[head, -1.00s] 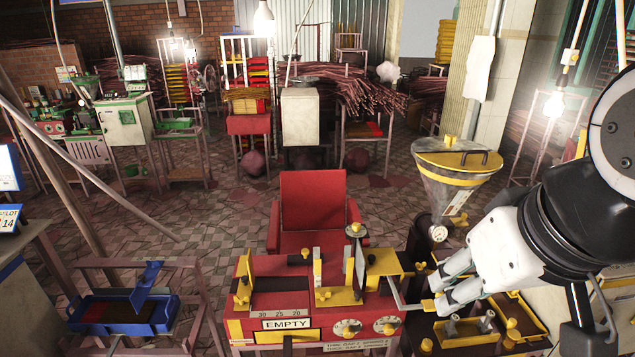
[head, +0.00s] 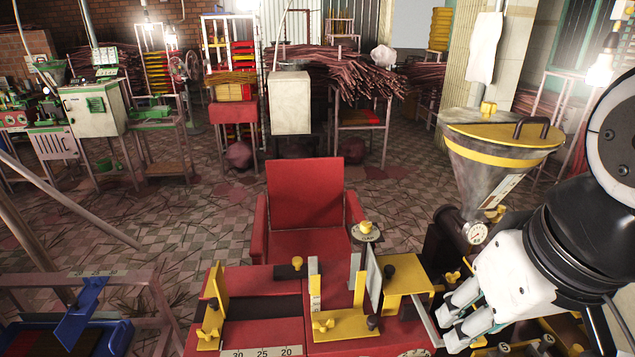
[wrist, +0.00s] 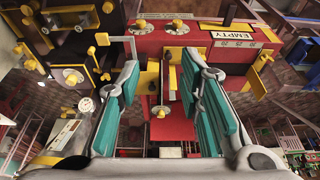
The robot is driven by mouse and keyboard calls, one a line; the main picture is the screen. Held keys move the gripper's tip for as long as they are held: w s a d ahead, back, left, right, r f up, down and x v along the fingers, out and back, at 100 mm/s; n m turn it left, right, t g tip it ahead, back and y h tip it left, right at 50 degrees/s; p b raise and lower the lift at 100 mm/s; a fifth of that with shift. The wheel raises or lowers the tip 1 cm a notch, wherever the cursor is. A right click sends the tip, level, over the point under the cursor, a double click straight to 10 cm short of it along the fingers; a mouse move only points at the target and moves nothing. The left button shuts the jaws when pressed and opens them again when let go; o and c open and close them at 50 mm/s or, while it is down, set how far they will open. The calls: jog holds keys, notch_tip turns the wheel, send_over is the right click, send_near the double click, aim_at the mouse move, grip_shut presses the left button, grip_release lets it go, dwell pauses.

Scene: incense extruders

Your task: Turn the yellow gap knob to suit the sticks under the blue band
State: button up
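In the head view a yellow knob (head: 367,227) sits on a round pale dial on top of the red machine (head: 262,276). What looks like the same knob shows beyond my fingers in the wrist view (wrist: 160,112). I cannot tell for sure which knob sets the gap. My gripper (head: 457,318) is right of the machine; its teal fingers (wrist: 160,75) are apart, with nothing held between them.
A metal hopper with a yellow lid (head: 500,145) stands close to my arm. A red chair (head: 305,195) is behind the machine. Yellow guides (head: 347,325) rise from the machine top. An EMPTY sign (wrist: 236,31) and front dials (wrist: 175,27) show in the wrist view.

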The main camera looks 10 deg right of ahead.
jog(key=shift+o, duration=1.3)
jog(key=w+f+g+b, duration=0.1)
jog(key=w+f+b, duration=0.3)
jog(key=f+b, duration=0.3)
jog(key=shift+w+f+m, duration=0.3)
jog(key=shift+w+f, duration=0.1)
jog(key=shift+f, duration=0.5)
notch_tip(320, 180, up, 5)
jog(key=m+g+p, duration=0.3)
jog(key=m+p, duration=0.4)
jog(key=m, duration=0.3)
send_over(367, 224)
notch_tip(367, 224, down, 13)
jog(key=shift+w+f+p, duration=0.1)
jog(key=shift+p, duration=0.6)
jog(key=shift+c, duration=0.6)
grip_shut()
